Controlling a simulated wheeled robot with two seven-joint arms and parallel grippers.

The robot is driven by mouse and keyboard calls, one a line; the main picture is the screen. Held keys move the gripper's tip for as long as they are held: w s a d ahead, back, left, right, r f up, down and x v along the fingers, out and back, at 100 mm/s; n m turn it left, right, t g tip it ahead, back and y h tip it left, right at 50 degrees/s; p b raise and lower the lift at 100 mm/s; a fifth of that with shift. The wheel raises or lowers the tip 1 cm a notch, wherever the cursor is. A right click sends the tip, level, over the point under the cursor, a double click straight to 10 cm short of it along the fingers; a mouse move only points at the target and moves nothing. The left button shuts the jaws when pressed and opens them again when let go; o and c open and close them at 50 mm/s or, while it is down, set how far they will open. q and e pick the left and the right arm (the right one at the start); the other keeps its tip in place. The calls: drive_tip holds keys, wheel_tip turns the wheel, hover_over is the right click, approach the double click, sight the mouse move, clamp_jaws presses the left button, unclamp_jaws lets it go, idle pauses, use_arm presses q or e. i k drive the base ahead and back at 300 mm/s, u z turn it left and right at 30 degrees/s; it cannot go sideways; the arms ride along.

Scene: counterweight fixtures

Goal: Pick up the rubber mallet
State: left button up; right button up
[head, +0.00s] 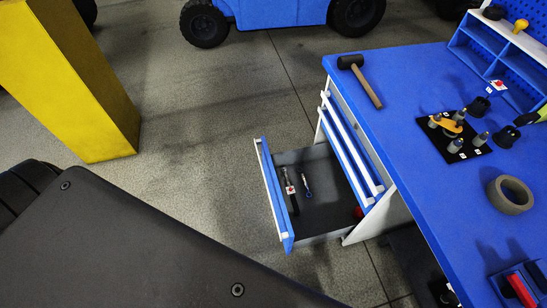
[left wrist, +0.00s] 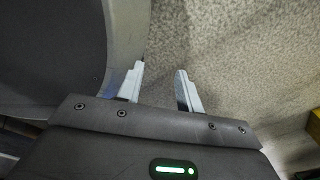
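The rubber mallet (head: 361,78) lies on the blue workbench top (head: 425,85) near its far left corner in the head view. Its black head points to the far left and its brown wooden handle runs toward the near right. Nothing touches it from above. My left gripper (left wrist: 158,82) shows only in the left wrist view, with its two fingers apart and nothing between them, over grey floor. The mallet is not in the left wrist view. My right gripper is in neither view.
An open drawer (head: 267,192) with tools inside juts out left of the bench. A black plate with fittings (head: 476,152), a tape roll (head: 510,195) and a blue rack (head: 490,45) occupy the bench's right side. A yellow post (head: 70,75) stands at left.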

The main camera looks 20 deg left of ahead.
sight(354, 62)
drive_tip(key=z, duration=0.05)
drive_tip(key=k, duration=1.3)
drive_tip(key=u, duration=0.8)
drive_tip(key=i, duration=1.35)
drive_tip(key=z, duration=0.45)
